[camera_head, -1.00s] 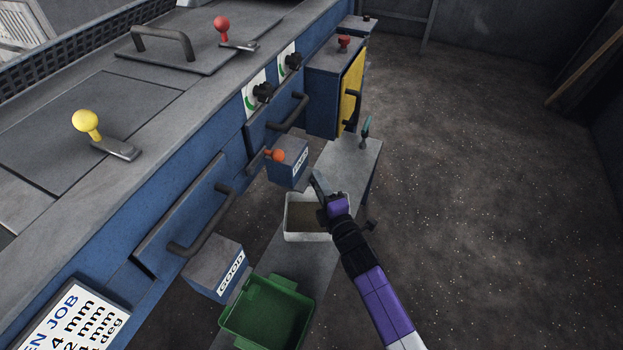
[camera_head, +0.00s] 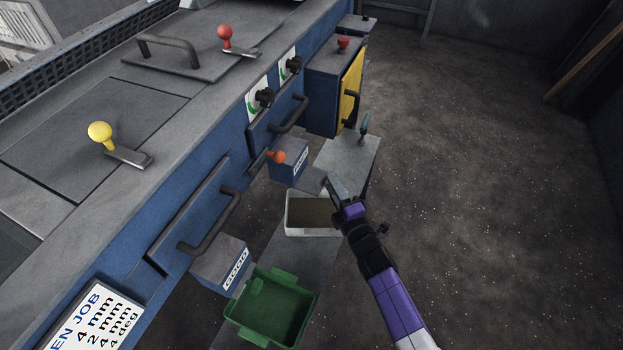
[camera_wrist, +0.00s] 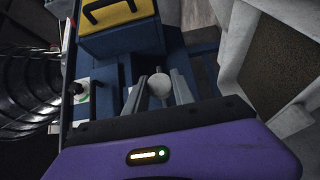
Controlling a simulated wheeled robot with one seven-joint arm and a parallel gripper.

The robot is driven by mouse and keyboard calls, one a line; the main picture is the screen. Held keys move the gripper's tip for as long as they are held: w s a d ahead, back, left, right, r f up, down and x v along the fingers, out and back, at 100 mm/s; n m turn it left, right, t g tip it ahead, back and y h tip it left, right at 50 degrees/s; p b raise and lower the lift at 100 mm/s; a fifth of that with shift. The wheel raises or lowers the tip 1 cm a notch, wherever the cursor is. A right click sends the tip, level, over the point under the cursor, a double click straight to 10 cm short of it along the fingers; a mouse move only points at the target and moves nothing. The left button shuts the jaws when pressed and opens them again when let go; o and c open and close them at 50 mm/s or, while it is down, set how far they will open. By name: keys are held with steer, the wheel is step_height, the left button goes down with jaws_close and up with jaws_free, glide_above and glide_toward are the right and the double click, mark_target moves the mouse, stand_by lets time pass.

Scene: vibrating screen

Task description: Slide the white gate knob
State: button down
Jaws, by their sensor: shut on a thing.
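The white gate knob (camera_wrist: 159,84) is a pale round knob between the two fingers of my gripper (camera_wrist: 157,78) in the wrist view. The fingers are shut on its sides. In the head view my gripper (camera_head: 333,184) is to the right of the small blue spout box (camera_head: 289,160), above the white bin's far edge. A flat grey plate (camera_head: 312,180) shows between that box and my fingers. The knob itself is hidden behind my gripper in the head view.
The white bin (camera_head: 290,222) with brown material stands below my gripper. A green bin (camera_head: 240,318) stands nearer, below the GOOD spout (camera_head: 222,262). Open floor lies to the right.

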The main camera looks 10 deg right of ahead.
steer(key=c, duration=1.1)
jaws_free()
steer(key=shift+o, duration=0.2)
steer(key=shift+s+d+p, duration=0.15)
steer(key=shift+s+p, duration=0.35)
steer(key=shift+s, duration=0.5)
steer(key=shift+s+d+p, duration=0.2)
steer(key=shift+s+p, duration=0.35)
steer(key=shift+s, duration=0.4)
steer(key=shift+s+d+p, duration=0.15)
steer(key=shift+s+p, duration=0.35)
steer(key=shift+s, duration=0.5)
